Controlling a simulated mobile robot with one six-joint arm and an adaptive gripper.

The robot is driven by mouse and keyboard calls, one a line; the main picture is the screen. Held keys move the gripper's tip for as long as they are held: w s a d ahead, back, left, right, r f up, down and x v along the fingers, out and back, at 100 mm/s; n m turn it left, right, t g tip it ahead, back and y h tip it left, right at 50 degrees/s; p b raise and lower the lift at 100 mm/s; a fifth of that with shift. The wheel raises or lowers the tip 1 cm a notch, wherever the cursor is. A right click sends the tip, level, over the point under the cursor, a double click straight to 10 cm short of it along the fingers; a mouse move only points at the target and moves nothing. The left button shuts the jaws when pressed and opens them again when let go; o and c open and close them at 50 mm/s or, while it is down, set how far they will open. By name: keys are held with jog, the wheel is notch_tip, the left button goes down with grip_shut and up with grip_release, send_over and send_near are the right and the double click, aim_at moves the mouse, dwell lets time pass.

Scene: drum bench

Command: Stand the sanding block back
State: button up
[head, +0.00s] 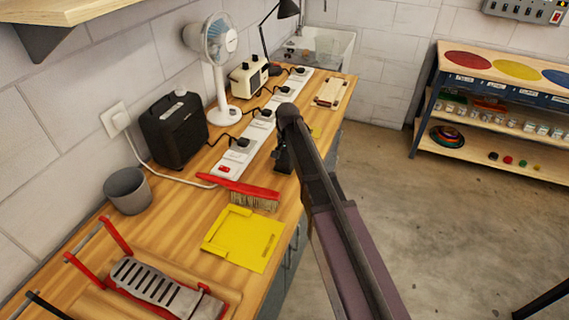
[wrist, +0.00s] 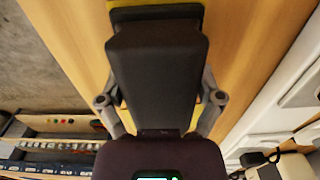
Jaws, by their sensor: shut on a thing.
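My gripper (head: 283,163) is low over the bench, between the power strip and the bench's front edge. In the wrist view my gripper (wrist: 157,95) fills the middle, with a finger linkage on each side; its fingertips are hidden behind its dark body. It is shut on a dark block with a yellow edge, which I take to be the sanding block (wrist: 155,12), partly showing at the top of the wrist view. In the head view my arm covers most of that spot. I cannot tell whether the block touches the bench. A small yellow patch (head: 316,132) shows just beyond my arm.
The power strip (head: 232,161) with plugs runs behind my gripper. A red brush (head: 240,190) and a yellow dustpan (head: 243,238) lie nearer. A fan (head: 217,75), a black speaker (head: 173,131) and a grey cup (head: 128,190) stand along the wall.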

aim_at(287, 153)
jog(key=shift+o, duration=0.3)
jog(key=shift+s+f+b, duration=0.2)
jog(key=shift+f+b, duration=0.45)
jog(key=shift+b, duration=0.05)
jog(key=shift+o, duration=0.2)
jog(key=o, duration=1)
jog(key=shift+w+f, duration=0.15)
jog(key=shift+c, duration=0.2)
jog(key=shift+r, duration=0.2)
notch_tip(287, 153, up, 13)
jog(key=p, duration=1.3)
